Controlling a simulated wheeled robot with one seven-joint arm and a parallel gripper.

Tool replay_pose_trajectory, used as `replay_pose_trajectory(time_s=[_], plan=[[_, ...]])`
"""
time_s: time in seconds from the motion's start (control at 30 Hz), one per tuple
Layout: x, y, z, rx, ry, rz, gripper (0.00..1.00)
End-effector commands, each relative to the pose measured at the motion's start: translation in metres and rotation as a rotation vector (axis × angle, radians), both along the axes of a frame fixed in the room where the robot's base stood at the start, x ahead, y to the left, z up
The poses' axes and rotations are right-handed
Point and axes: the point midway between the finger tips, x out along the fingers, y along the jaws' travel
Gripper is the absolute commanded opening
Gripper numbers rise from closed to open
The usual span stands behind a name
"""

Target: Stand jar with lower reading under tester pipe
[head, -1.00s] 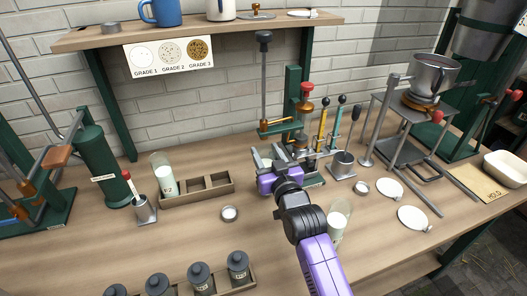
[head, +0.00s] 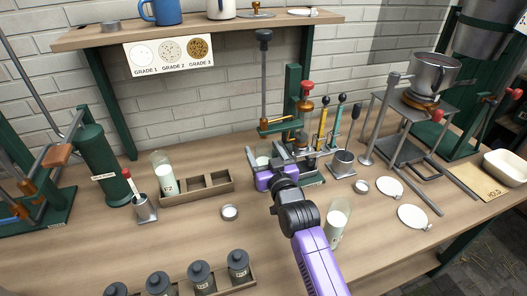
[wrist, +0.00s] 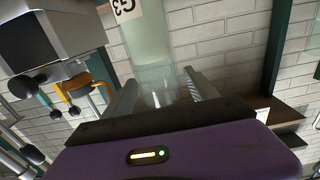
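My gripper (head: 262,168) is at the left side of the tester, its fingers on either side of a glass jar of white liquid (wrist: 153,50). In the head view this jar is mostly hidden behind the gripper. A second jar (head: 165,178) stands in the left slot of a wooden rack (head: 205,199). A third jar (head: 337,222) stands on the bench, right of my arm. The tester (head: 293,95) has a green post; its pipe's lower end is not clear.
Lidded canisters (head: 199,276) line the front. White discs (head: 413,217) lie at right.

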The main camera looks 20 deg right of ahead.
Motion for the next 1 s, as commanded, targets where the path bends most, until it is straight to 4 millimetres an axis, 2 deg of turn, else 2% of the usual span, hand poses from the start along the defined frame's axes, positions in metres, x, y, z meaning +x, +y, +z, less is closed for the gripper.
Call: replay_pose_trajectory(time_s=[0.27, 0.37, 0.7, 0.83, 1.0], plan=[[-0.005, 0.000, 0.002, 0.000, 0.001, 0.001, 0.67], [-0.020, 0.001, 0.001, -0.001, 0.001, 0.001, 0.67], [-0.088, 0.000, 0.002, -0.002, 0.000, 0.001, 0.67], [-0.106, 0.000, 0.002, -0.001, 0.001, 0.001, 0.67], [-0.118, 0.000, 0.003, 0.000, 0.000, 0.000, 0.67]])
